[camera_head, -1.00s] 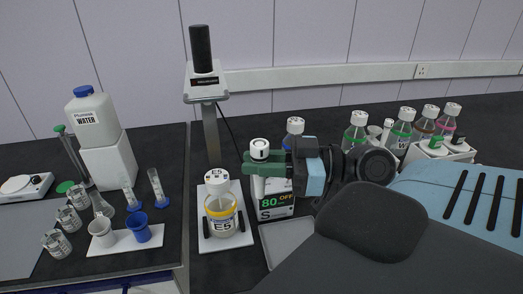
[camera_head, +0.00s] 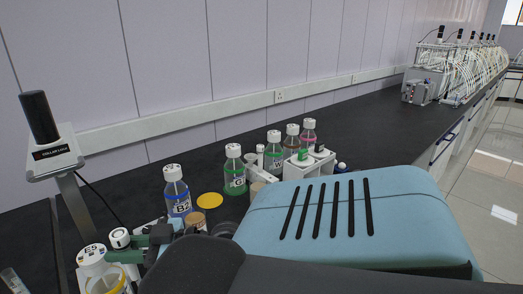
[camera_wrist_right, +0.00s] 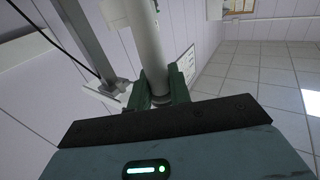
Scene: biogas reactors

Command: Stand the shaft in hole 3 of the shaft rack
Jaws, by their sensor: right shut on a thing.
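My right gripper (camera_head: 135,247) is at the lower left of the head view, partly hidden by my own arm. It is shut on the pale shaft, whose white round top (camera_head: 119,237) shows close to the E5 bottle. In the right wrist view, the shaft (camera_wrist_right: 147,42) runs up from between the green fingers (camera_wrist_right: 160,92). A white block (camera_head: 308,166) with green-topped pieces stands behind my arm; it may be the shaft rack, but hole numbers cannot be read. My left gripper is not in view.
The E5 bottle (camera_head: 93,262) stands at the lower left near the stirrer column (camera_head: 78,207). The B2 bottle (camera_head: 176,192), a green-liquid bottle (camera_head: 234,171) and several others line the bench back. A yellow disc (camera_head: 209,200) lies between. The bench (camera_head: 375,146) is clear farther right.

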